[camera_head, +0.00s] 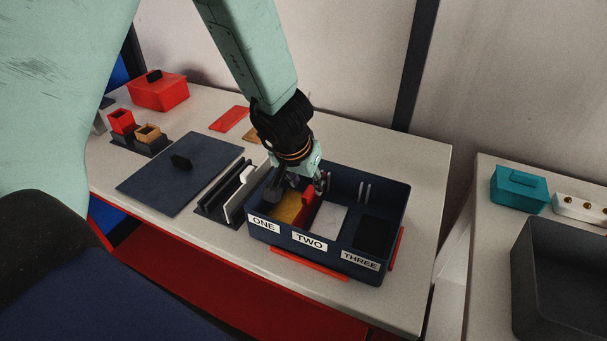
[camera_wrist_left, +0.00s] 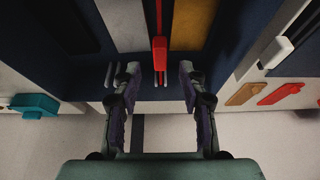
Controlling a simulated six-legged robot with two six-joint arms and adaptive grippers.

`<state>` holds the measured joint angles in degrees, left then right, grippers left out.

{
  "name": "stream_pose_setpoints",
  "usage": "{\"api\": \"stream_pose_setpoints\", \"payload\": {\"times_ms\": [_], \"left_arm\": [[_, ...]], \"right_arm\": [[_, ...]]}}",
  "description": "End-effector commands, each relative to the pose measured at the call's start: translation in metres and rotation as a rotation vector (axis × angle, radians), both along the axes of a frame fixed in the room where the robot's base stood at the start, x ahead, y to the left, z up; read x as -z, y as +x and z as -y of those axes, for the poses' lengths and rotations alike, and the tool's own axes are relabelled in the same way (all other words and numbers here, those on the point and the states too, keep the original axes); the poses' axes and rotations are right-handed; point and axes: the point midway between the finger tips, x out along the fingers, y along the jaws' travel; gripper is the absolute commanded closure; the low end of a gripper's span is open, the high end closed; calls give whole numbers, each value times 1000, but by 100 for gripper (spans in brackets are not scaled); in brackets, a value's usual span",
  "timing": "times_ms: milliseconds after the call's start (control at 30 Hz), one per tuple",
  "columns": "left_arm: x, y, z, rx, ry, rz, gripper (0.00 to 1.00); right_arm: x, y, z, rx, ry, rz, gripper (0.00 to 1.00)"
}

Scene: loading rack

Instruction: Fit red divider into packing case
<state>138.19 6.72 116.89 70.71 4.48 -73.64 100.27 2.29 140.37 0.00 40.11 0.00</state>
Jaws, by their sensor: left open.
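The dark blue packing case (camera_head: 335,255) stands on the table, with compartments labelled ONE, TWO and THREE. The red divider (camera_head: 308,204) stands upright in it between the ochre floor of ONE and the white floor of TWO. In the left wrist view the red divider (camera_wrist_left: 159,50) shows edge-on, its thicker red tab close to the slot ribs on the case wall. My left gripper (camera_head: 308,182) is over the case at its back wall. Its open fingers (camera_wrist_left: 160,80) are on either side of the tab, with gaps visible. Whether the divider is fully seated is hidden. My right gripper is not in view.
A rack with a white divider (camera_head: 236,197) stands left of the case, beside a dark blue lid (camera_head: 180,174). A red box (camera_head: 158,92) and small red and tan blocks are farther left. A second table on the right holds a teal box (camera_head: 520,188) and a grey bin (camera_head: 560,290).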

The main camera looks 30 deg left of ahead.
Motion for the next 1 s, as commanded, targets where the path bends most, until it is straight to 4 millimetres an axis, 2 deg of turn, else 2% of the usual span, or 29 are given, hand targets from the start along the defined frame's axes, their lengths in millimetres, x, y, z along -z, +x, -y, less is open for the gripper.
{"api": "stream_pose_setpoints", "payload": {"times_ms": [500,1000], "left_arm": [[-22,-9,1,-1,0,1,58],[-24,-11,1,0,-1,0,58]], "right_arm": [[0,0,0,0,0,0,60],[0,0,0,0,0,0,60]]}}
